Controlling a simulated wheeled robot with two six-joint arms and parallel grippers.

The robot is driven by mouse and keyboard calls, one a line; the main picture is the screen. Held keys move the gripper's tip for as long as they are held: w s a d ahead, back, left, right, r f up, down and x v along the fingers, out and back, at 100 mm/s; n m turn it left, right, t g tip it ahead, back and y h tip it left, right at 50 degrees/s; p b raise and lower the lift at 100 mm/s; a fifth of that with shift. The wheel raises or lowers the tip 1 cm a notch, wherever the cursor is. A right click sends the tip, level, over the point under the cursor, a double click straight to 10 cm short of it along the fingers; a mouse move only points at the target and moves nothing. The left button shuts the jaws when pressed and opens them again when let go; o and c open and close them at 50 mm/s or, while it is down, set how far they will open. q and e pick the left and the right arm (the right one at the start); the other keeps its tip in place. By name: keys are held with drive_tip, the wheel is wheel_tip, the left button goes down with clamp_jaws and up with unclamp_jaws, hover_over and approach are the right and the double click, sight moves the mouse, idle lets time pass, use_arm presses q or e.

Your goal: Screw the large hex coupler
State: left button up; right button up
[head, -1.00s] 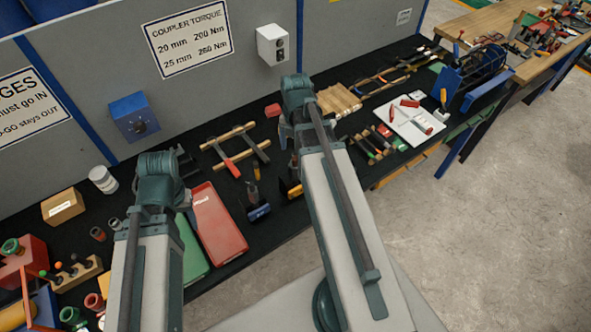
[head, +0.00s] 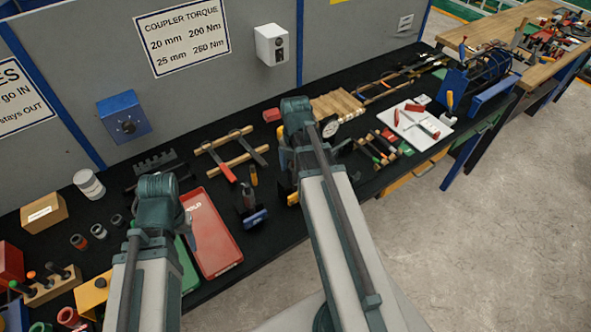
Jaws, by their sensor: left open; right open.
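My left gripper (head: 158,197) is over the left part of the black bench top, seen from behind, its fingers mostly hidden by its wrist. My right gripper (head: 296,120) is over the middle of the bench, its fingers also largely hidden. Both are open, and I see nothing held. I cannot pick out the large hex coupler with certainty. Several small cylindrical pieces, one dark grey (head: 117,220) and one reddish (head: 79,242), stand on the bench left of my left gripper. A dark caged bundle (head: 489,64) sits in a blue stand at the far right.
A red tray (head: 212,240) lies between my arms. A grey panel (head: 215,80) closes the back. The floor at right is clear.

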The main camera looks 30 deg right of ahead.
clamp_jaws()
idle(0.3)
